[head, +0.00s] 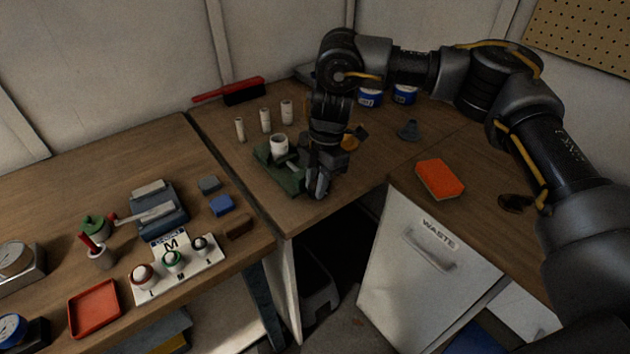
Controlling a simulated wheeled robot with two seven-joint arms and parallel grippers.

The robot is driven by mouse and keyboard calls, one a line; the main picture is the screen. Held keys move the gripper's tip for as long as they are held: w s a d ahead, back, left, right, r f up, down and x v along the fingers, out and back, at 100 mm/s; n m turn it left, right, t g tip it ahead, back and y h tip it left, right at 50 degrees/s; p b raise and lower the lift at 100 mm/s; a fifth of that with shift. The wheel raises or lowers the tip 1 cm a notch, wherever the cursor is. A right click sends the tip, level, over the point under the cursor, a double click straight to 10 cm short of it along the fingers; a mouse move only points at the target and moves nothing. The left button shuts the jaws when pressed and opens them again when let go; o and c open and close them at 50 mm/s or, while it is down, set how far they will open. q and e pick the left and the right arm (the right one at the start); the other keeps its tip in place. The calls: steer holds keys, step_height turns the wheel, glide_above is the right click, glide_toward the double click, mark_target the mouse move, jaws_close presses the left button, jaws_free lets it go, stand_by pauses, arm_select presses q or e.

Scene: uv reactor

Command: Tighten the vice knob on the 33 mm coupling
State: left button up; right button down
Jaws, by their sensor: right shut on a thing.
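A green vice (266,158) stands on the middle bench near its front edge. A short, wide white coupling (279,146) sits upright in it. My right gripper (318,190) points down at the right end of the vice. It is shut at the place of the vice knob; its fingers hide the knob itself. My left gripper is not in view.
Several slim white cylinders (265,118) stand behind the vice. A red-handled brush (241,90), blue tins (369,98) and a dark cone-shaped piece (409,130) are farther back. An orange sponge (439,179) lies to the right. The left bench holds a red tray (95,308) and a white button panel (183,277).

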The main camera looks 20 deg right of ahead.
steer(key=shift+w+d+g+y+p, duration=0.1)
steer(key=shift+d+g+y+p, duration=0.15)
steer(key=shift+y, duration=0.35)
steer(key=shift+d+g+y+p, duration=0.15)
steer(key=shift+g+y, duration=0.1)
steer(key=shift+y, duration=0.35)
steer(key=shift+w+d+g+y, duration=0.15)
steer(key=shift+g+y, duration=0.25)
steer(key=shift+y, duration=0.7)
steer(key=shift+d+f+g+y, duration=0.1)
steer(key=shift+g+y, duration=0.2)
steer(key=shift+y, duration=0.3)
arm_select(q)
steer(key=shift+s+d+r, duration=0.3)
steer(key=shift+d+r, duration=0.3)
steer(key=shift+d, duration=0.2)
arm_select(e)
steer(key=shift+d+y, duration=0.1)
steer(key=shift+y, duration=0.4)
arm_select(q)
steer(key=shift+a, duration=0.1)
arm_select(e)
steer(key=c, duration=1.5)
jaws_free()
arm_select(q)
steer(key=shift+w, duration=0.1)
